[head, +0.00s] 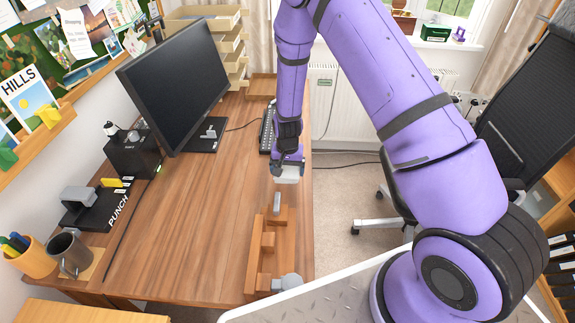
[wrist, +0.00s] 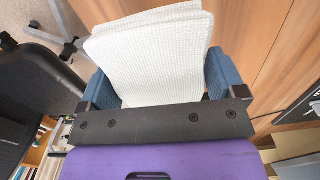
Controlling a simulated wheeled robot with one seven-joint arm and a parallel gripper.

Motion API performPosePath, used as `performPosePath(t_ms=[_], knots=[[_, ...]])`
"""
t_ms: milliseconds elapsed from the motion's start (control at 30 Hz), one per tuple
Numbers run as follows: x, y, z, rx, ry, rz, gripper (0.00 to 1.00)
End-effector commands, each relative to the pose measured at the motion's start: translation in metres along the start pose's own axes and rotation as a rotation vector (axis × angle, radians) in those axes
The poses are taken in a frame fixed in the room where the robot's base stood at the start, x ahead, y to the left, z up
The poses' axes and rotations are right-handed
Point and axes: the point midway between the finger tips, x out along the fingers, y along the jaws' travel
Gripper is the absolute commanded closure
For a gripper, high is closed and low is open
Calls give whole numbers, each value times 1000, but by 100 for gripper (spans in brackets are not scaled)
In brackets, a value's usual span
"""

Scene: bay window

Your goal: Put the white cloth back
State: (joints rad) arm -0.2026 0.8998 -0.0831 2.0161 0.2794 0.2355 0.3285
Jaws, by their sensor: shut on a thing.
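My gripper (head: 287,160) is over the desk near its right edge, pointing down. In the wrist view its two blue fingers (wrist: 156,82) are on either side of a folded white textured cloth (wrist: 150,50). They are shut on it. In the head view only a small pale part of the cloth (head: 287,174) shows below the fingers. The cloth appears to be held above the desktop (head: 190,215), but its exact height is hard to tell.
A wooden holder (head: 257,262) with grey-ended items stands at the desk's near right edge. A keyboard (head: 266,130) lies behind my gripper, and a monitor (head: 178,85) stands left. The middle of the desk is clear. An office chair (head: 530,110) stands right.

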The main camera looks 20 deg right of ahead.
Motion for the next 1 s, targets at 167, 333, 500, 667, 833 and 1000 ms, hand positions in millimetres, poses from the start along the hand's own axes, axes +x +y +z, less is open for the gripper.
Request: performPosePath(t_ms=[167, 333, 500, 667, 833, 1000], knots=[[12, 0, 0, 0, -1, 0, 67], [22, 0, 1, 0, -2, 1, 67], [32, 0, 0, 1, -2, 0, 67], [41, 0, 0, 1, 0, 0, 67], [49, 0, 0, 1, -1, 1, 67], [53, 0, 0, 1, -1, 0, 67]])
